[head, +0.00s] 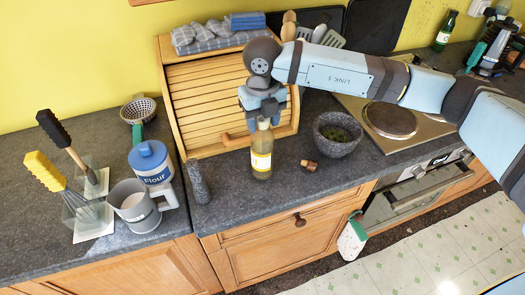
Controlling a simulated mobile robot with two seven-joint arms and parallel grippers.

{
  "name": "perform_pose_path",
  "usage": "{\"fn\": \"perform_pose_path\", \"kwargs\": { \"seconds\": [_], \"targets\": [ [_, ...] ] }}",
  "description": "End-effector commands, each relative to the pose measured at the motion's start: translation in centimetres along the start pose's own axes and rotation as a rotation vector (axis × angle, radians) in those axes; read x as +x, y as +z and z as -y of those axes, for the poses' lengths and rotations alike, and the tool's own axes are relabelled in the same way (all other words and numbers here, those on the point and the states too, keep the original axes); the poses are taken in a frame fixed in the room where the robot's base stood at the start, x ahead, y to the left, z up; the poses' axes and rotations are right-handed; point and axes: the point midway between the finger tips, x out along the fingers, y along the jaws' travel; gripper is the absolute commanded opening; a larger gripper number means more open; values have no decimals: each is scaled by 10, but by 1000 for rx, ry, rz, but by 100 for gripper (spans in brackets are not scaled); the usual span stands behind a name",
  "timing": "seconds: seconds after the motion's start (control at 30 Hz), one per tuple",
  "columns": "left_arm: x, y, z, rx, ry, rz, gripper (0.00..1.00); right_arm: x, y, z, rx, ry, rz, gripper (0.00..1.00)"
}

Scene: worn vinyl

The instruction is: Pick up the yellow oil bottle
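The yellow oil bottle (261,160) stands upright on the dark counter near its front edge, in front of the wooden roll-top bread box. It is clear glass with yellow contents and a pale label. My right gripper (262,117) comes down from above, and its fingers are at the bottle's neck and top. The fingers overlap the neck in this view, so I cannot tell whether they are closed on it or only around or behind it. The bottle's base appears to rest on the counter. My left gripper is not in view.
A stone mortar (324,146) and small brown stopper-like piece (309,165) lie right of the bottle. A grey pestle (198,182) stands left. The bread box (200,105) is close behind. Flour jar (151,162), metal mug (134,208) and brush holders are farther left; a hob (420,125) is right.

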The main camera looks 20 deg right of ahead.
Motion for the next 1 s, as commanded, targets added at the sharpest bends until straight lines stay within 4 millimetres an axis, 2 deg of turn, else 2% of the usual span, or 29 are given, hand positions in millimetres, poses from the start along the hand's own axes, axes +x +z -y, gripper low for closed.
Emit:
{"fn": "perform_pose_path", "kwargs": {
  "seconds": [0.03, 0.2, 0.47, 0.67, 0.87, 1.0],
  "targets": [
    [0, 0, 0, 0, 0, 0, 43, 0, 0, 0, 0, 0, 0, 37],
    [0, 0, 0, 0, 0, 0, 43, 0, 0, 0, 0, 0, 0, 0],
    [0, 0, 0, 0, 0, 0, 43, -2, 0, 0, 0, 0, 1, 0],
    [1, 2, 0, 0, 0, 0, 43, -14, 1, 0, 0, 1, 3, 0],
    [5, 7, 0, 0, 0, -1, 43, -52, 1, 0, -1, 1, 6, 0],
    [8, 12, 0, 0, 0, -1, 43, -93, 1, -1, -1, 1, 6, 0]
  ]
}}
